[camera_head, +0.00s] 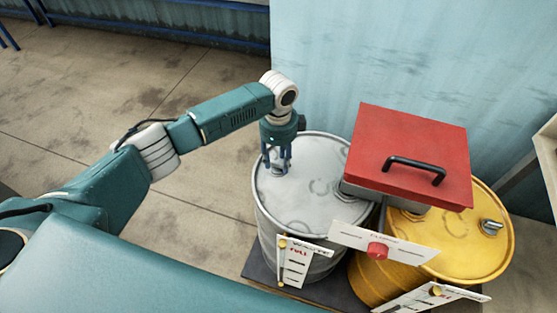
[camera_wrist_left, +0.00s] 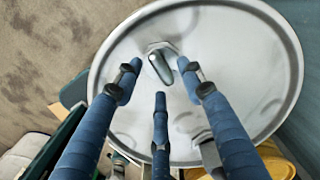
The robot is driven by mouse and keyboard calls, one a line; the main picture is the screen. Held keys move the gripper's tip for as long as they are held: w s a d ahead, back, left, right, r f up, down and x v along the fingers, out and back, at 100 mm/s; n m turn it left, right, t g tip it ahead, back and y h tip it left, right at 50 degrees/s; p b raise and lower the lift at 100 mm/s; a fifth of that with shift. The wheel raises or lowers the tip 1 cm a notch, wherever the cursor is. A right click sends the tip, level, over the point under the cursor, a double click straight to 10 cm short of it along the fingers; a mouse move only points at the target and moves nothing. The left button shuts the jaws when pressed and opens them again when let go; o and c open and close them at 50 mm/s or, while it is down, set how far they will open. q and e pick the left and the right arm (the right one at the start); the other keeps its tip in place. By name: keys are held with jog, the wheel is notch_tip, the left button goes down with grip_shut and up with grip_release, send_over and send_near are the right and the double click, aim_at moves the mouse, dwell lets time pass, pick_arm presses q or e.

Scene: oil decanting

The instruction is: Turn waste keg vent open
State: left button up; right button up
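The grey waste keg (camera_head: 312,198) stands upright, with a label reading "WASTE" and "FULL" on a gauge plate (camera_head: 303,262) at its front. Its vent (camera_wrist_left: 160,66), a small metal lever on a hexagonal base, sits near the lid's rim. The lever lies slantwise in the left wrist view. My left gripper (camera_head: 277,163) points down over the vent. Its blue fingers are spread around the lever, apart from each other. In the head view they partly hide the vent, and contact cannot be told. My right gripper is not in view.
A yellow keg (camera_head: 486,255) stands to the right with its own metal vent (camera_head: 491,228). A red-lidded box (camera_head: 410,140) with a black handle sits over both kegs' edges. A white plate with a red knob (camera_head: 377,251) is in front. Open floor (camera_head: 200,215) lies left.

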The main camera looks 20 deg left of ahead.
pick_arm(q)
jog(key=shift+f, duration=0.55)
grip_shut()
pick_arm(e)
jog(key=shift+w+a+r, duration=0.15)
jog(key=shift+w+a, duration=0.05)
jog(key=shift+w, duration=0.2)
pick_arm(q)
jog(key=shift+r, duration=0.1)
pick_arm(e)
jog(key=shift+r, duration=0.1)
